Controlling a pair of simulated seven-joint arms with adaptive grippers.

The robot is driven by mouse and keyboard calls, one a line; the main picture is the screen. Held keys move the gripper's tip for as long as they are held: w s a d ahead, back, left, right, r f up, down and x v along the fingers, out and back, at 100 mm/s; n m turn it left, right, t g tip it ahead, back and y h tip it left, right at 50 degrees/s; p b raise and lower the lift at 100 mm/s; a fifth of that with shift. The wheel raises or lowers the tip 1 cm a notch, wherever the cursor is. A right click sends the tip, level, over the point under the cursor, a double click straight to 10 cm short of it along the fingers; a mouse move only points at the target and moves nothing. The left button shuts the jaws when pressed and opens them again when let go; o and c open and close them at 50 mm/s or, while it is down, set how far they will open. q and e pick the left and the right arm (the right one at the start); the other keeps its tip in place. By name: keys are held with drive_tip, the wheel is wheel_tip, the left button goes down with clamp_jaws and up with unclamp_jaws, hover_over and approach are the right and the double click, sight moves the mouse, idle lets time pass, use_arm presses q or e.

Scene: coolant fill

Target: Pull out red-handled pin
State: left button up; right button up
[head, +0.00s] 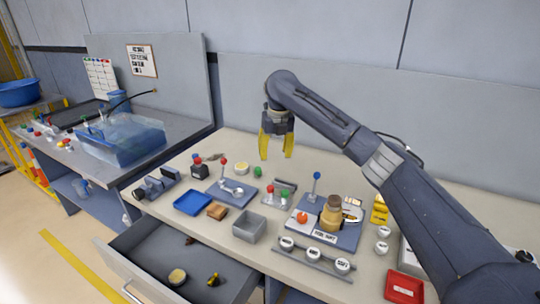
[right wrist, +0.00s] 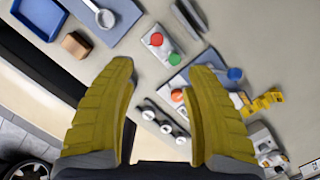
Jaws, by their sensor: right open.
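A small grey block (head: 272,200) on the bench carries a red-topped pin (head: 270,188) and a green-topped pin (head: 285,190), both upright. In the right wrist view the red top (right wrist: 157,39) and green top (right wrist: 174,58) show from above, beyond and between my fingertips. My right gripper (head: 277,152) has yellow fingers, spread apart and empty. It hangs pointing down above the bench, clear of the pins. A separate red ball on a stalk (head: 223,160) stands on a blue plate to the left. My left gripper is not in view.
A grey open box (head: 249,228) and a blue tray (head: 192,203) lie left of the pins. An open drawer (head: 220,285) juts out in front.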

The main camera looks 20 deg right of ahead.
sight(270, 187)
drive_tip(key=shift+n, duration=0.4)
drive_tip(key=f, duration=0.6)
drive_tip(key=w+f, duration=0.1)
drive_tip(key=f, duration=0.4)
drive_tip(key=w+f, duration=0.1)
drive_tip(key=f, duration=0.5)
drive_tip(key=shift+w+a+f, duration=0.1)
drive_tip(key=shift+a+f, duration=0.25)
drive_tip(key=shift+a, duration=0.05)
drive_tip(key=shift+c, duration=0.2)
clamp_jaws()
drive_tip(key=c, duration=0.9)
unclamp_jaws()
clamp_jaws()
drive_tip(key=shift+r, duration=0.45)
drive_tip(key=shift+r, duration=2.85)
